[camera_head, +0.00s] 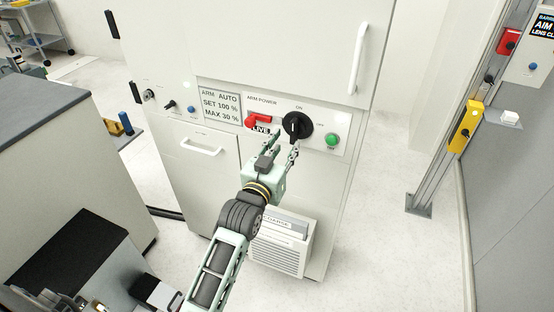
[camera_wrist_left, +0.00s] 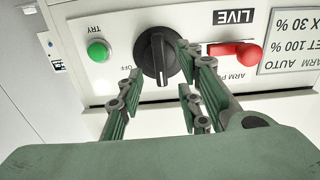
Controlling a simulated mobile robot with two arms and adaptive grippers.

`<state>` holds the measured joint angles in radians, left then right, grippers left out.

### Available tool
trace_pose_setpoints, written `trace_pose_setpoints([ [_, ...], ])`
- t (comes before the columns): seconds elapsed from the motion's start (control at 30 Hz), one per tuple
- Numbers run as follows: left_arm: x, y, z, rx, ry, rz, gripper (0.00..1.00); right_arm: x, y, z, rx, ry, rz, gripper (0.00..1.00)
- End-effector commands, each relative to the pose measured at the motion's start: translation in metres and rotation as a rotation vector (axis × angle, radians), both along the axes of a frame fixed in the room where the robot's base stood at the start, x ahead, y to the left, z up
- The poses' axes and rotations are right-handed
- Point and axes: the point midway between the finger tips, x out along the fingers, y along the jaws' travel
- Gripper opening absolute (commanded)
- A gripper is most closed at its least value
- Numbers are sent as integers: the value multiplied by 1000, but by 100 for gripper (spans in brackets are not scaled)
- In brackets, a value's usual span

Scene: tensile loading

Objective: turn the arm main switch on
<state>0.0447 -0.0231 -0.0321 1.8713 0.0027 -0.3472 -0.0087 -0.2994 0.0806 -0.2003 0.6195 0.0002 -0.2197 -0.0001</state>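The arm main switch appears to be the black rotary knob (camera_head: 297,126) on the white cabinet panel. ON is printed above it and OFF to its right. The knob also shows in the left wrist view (camera_wrist_left: 157,56), upside down there. My left gripper (camera_head: 283,150) is just below and in front of the knob. In the left wrist view its fingers (camera_wrist_left: 157,88) are spread, with nothing between them and the knob beyond. I cannot tell if a fingertip touches it. My right gripper is not in view.
A red handle (camera_head: 259,120) with a LIVE label sits left of the knob. A green TRY button (camera_head: 332,140) sits to its right. A display (camera_head: 220,106) is further left. A white vented box (camera_head: 281,250) is below. A dark-topped counter (camera_head: 50,105) stands at left.

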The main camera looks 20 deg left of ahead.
Motion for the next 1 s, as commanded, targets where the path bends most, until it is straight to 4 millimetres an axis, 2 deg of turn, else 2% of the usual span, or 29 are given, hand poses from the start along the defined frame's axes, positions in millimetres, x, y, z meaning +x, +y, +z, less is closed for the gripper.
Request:
trace_pose_setpoints([
  [0.1, -27, 1, -1, 0, 2, 0, 33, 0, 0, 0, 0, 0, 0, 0],
  [0.33, -58, 2, -1, -1, 1, -1, 33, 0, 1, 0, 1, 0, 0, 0],
  [0.5, -64, 2, 0, -1, 0, -1, 33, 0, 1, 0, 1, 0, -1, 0],
  [0.9, -63, 2, 0, -1, 1, -1, 33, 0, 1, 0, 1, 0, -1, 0],
  [1.0, -62, 1, -14, 1, 25, -3, 33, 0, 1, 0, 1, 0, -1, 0],
])
